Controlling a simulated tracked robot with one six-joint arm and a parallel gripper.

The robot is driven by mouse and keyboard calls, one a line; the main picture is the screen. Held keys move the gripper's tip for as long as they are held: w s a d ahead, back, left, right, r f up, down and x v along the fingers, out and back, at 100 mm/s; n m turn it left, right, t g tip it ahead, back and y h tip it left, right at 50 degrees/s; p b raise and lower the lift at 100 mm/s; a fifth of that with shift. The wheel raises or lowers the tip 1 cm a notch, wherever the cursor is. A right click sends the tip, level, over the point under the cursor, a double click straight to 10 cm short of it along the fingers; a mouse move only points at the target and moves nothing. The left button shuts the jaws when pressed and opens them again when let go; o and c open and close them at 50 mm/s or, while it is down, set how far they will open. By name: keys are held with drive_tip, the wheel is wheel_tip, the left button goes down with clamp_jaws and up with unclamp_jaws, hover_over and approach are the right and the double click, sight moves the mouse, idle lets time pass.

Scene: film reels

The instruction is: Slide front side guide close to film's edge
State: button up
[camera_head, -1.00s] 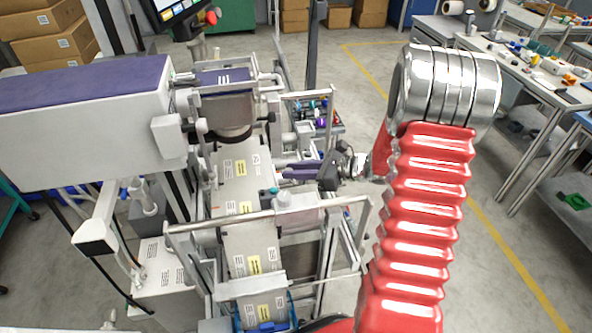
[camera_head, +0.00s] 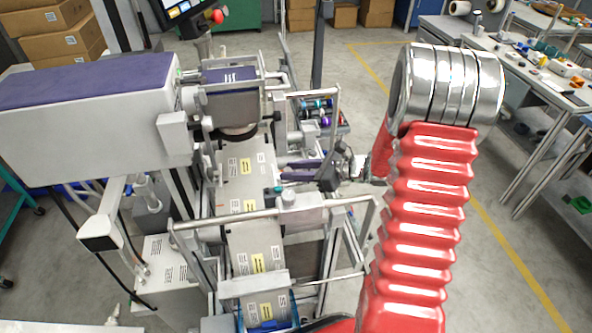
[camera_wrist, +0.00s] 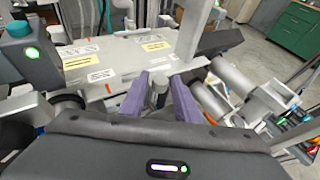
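The pale film (camera_head: 243,190) with white and yellow labels runs down the machine in the head view. It also shows in the wrist view (camera_wrist: 120,62). My gripper (camera_head: 283,172) has purple fingers and sits at the film's right side, pointing left. In the wrist view my gripper (camera_wrist: 160,88) has one finger on each side of a short grey post (camera_wrist: 160,84) beside the film's edge. The post seems to belong to the front side guide, whose body is mostly hidden. I cannot tell whether the fingers touch the post.
A block with a teal cap and green light (camera_wrist: 22,38) stands at left in the wrist view. A dark bar (camera_wrist: 218,42) lies beyond the fingers. Metal rails (camera_head: 270,215) cross the film in front of my gripper. Grey cylinders (camera_wrist: 230,80) lie at right.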

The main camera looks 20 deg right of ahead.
drive_tip(key=shift+o, duration=1.2)
drive_tip(key=v, duration=1.4)
drive_tip(key=shift+f, duration=0.2)
